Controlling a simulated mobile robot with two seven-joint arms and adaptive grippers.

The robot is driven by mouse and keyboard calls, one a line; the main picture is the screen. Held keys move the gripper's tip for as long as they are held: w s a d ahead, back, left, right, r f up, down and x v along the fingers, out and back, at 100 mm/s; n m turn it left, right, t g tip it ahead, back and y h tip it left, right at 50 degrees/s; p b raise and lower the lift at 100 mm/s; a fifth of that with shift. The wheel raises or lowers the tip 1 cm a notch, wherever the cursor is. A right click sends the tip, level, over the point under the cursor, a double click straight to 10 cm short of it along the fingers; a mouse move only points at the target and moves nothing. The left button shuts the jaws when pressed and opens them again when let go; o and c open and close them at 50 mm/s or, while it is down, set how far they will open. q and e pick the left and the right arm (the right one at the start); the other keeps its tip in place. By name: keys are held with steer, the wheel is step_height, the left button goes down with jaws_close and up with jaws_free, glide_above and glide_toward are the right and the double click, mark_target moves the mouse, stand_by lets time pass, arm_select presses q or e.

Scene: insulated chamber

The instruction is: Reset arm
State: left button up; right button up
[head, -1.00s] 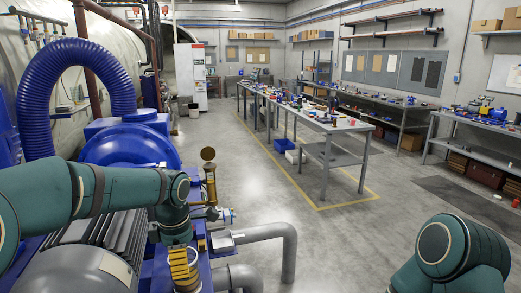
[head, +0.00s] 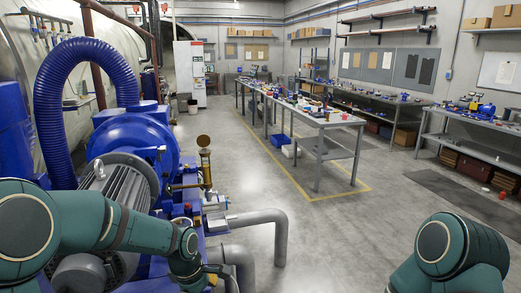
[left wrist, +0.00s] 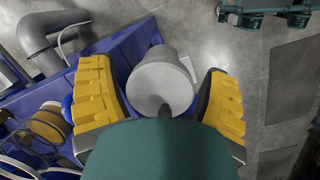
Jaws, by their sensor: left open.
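My left arm (head: 115,232) comes in low from the left in the head view, in front of the blue machine.
The blue machine (head: 130,130) with its ribbed blue hose (head: 48,110) and grey motor (head: 125,200) stands close on the left. A grey pipe (head: 255,218) bends down beside it. A long workbench (head: 318,118) stands farther back. The floor (head: 330,235) between my arms is clear.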

arm_select(q)
steer(key=s+d+f+m+h, duration=0.1)
steer(key=s+d+f+m, duration=0.1)
steer(key=s+f+m, duration=0.4)
steer(key=s+d+f+m+t+h, duration=0.1)
steer(key=s+d+f+m, duration=0.1)
steer(key=s+f+m, duration=0.4)
steer(key=s+f, duration=0.4)
steer(key=f, duration=0.2)
steer(key=shift+s+d+f+m, duration=0.15)
steer(key=shift+s+d+m, duration=0.15)
steer(key=shift+d, duration=0.05)
steer(key=shift+s+f, duration=0.1)
steer(key=shift+s, duration=0.1)
steer(key=c, duration=0.5)
steer(key=shift+m+t, duration=0.3)
steer(key=shift+c, duration=0.2)
